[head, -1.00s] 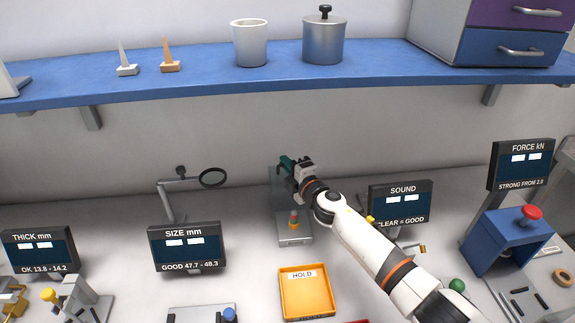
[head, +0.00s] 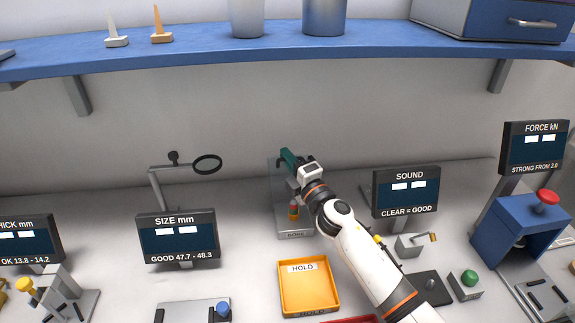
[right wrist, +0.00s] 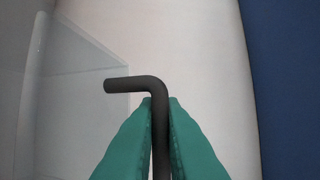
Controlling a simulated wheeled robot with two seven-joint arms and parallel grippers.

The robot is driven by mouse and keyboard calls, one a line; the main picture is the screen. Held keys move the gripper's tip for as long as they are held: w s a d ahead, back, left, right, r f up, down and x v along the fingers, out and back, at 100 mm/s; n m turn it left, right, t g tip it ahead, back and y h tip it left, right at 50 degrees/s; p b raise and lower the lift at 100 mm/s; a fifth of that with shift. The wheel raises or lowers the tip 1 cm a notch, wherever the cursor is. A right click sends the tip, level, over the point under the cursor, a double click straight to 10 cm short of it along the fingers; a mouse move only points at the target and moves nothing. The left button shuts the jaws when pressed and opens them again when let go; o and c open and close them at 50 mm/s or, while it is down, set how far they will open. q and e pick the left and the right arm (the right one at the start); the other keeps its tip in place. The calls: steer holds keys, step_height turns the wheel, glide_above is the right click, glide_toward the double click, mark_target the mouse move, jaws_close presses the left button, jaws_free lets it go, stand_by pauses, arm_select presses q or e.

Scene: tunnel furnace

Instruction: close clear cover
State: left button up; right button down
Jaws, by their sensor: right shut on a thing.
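The clear cover (head: 278,185) is a see-through panel standing upright at the back of a small grey station (head: 293,233) in the head view. A red and orange piece (head: 293,210) stands on that station. My right gripper (head: 286,158) is at the top of the cover. In the right wrist view its green fingers (right wrist: 160,125) are shut on a dark bent handle (right wrist: 135,84), with the clear panel (right wrist: 75,100) to the left. My left gripper is not in view.
The orange HOLD tray (head: 283,290) lies in front of the station. The SIZE display (head: 178,238) and a ring on a stand (head: 207,165) are to the left; the SOUND display (head: 406,191) is to the right. A blue shelf (head: 230,55) hangs above.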

steer(key=shift+s+d+f, duration=0.1)
steer(key=shift+s+d, duration=0.05)
steer(key=shift+s, duration=0.55)
steer(key=shift+s+d+p, duration=0.2)
steer(key=shift+s+p, duration=0.15)
steer(key=shift+s, duration=0.8)
steer(key=shift+s+d+f, duration=0.15)
steer(key=shift+s+f, duration=0.1)
steer(key=shift+s, duration=0.3)
steer(key=shift+s+d+f, duration=0.1)
steer(key=shift+s+f, duration=0.1)
steer(key=shift+s, duration=0.35)
